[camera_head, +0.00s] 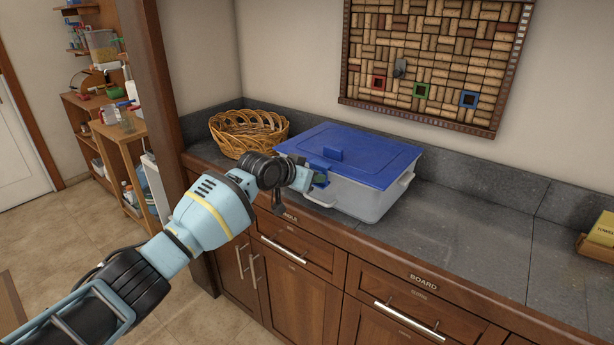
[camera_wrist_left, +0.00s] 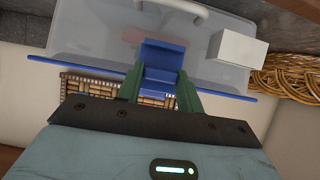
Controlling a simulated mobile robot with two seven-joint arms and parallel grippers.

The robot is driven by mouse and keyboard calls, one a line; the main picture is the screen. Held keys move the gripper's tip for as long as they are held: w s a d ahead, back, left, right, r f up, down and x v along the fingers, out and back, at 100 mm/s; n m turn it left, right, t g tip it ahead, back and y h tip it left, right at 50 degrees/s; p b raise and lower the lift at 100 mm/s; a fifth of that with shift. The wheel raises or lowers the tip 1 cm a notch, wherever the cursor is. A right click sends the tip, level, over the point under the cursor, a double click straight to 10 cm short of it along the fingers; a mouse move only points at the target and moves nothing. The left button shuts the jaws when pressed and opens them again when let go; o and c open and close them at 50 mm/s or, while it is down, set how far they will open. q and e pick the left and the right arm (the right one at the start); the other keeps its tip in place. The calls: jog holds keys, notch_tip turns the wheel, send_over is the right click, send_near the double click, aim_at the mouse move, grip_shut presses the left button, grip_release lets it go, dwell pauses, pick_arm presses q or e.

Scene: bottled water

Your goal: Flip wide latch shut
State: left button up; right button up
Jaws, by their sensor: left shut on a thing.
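A clear plastic box (camera_head: 355,197) with a blue lid (camera_head: 365,152) stands on the grey counter. A wide blue latch (camera_head: 319,167) is at the box's left front side; it also shows in the left wrist view (camera_wrist_left: 162,58). My left gripper (camera_head: 316,183) is at this latch, with its green fingers (camera_wrist_left: 160,88) on either side of it, shut on it. The gripper partly hides the latch in the head view. I cannot tell whether the latch is fastened to the box. My right gripper is not in view.
A wicker basket (camera_head: 247,131) stands behind and left of the box. The dark grey counter (camera_head: 455,235) is clear to the right, up to a yellow box (camera_head: 602,229) at the far edge. A cork board (camera_head: 435,60) hangs above. Wooden drawers (camera_head: 400,305) lie below the counter edge.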

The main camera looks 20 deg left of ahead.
pick_arm(q)
jog(key=shift+w+r+g, duration=0.1)
jog(key=shift+w+g, duration=0.05)
jog(key=shift+g, duration=0.25)
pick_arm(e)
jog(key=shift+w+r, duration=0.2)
pick_arm(q)
jog(key=o, duration=1)
jog(key=shift+d, duration=0.1)
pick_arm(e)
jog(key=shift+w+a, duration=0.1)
pick_arm(q)
jog(key=p+v, duration=0.2)
jog(key=v, duration=0.5)
jog(key=shift+s+r, duration=0.3)
jog(key=shift+r, duration=0.05)
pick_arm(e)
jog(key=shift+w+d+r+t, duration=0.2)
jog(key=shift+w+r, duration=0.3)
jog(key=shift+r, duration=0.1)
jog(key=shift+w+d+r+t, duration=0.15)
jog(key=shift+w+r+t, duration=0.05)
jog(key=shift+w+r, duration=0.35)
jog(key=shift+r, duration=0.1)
